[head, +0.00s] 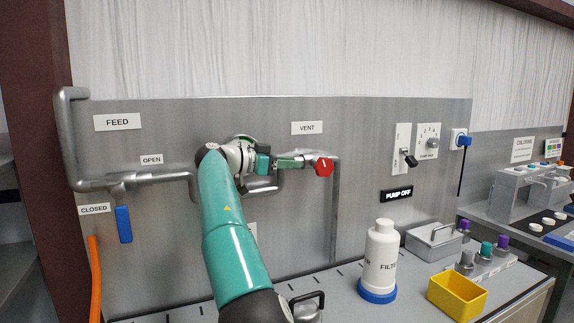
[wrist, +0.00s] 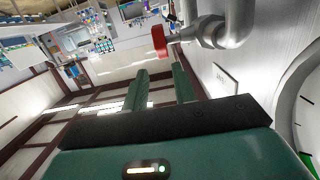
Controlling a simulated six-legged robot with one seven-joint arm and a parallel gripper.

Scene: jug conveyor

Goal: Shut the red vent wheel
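The red vent wheel (head: 324,167) sits on the pipe below the VENT label, right of the middle in the head view. In the wrist view the wheel (wrist: 159,41) is seen edge-on at the end of its valve stem. My gripper (head: 302,162) points at the wheel from the left. In the wrist view its two green fingers (wrist: 160,72) are apart, with nothing between them. The wheel appears just beyond the fingertips; I cannot tell whether they touch it.
The grey pipe (head: 335,220) runs down the panel beside the wheel. A blue feed handle (head: 124,224) hangs at the left by the CLOSED label. A white filter bottle (head: 381,255) and a yellow bin (head: 457,295) stand on the bench. A round gauge (wrist: 303,110) is close at right in the wrist view.

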